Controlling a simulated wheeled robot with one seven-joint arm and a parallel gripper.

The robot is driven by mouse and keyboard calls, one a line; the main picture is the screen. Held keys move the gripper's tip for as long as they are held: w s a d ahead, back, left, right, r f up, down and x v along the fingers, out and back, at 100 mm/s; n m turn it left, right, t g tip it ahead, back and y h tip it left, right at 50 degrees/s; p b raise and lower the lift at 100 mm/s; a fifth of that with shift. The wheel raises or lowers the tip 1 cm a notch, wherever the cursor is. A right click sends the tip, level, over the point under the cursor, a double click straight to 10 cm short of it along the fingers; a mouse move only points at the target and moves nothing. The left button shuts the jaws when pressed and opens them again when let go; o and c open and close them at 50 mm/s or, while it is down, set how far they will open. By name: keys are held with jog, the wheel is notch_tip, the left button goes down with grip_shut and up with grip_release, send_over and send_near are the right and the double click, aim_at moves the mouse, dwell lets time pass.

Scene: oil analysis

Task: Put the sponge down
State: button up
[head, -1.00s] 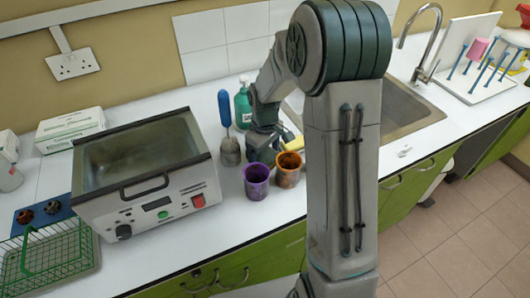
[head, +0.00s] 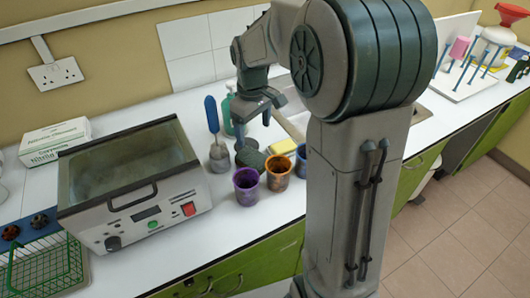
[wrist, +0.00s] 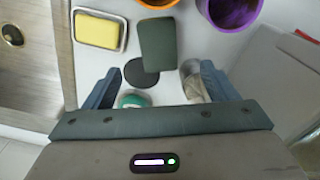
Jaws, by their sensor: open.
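In the wrist view the pad (wrist: 156,43) partly overlaps a dark round disc (wrist: 140,72). A yellow sponge (wrist: 97,32) sits in a small metal dish (wrist: 123,40) beside it; this yellow sponge also shows in the head view (head: 283,147). My gripper (head: 253,122) is open and empty above the counter, apart from the green pad. Both fingers (wrist: 160,71) show spread in the wrist view.
The purple cup (head: 246,187) and orange cup (head: 278,174) stand in front of the pad. A blue-handled brush (head: 213,125) in a beaker and a green bottle (head: 229,108) stand close to my gripper. The heated bath (head: 132,185) is left; the sink (wrist: 35,50) is beside the dish.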

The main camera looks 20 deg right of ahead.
jog(key=s+r+m+t, duration=0.2)
jog(key=s+m, duration=0.4)
jog(key=s, duration=1.4)
jog(key=shift+s+r+t, duration=0.25)
jog(key=shift+s+t, duration=0.05)
jog(key=shift+t, duration=0.1)
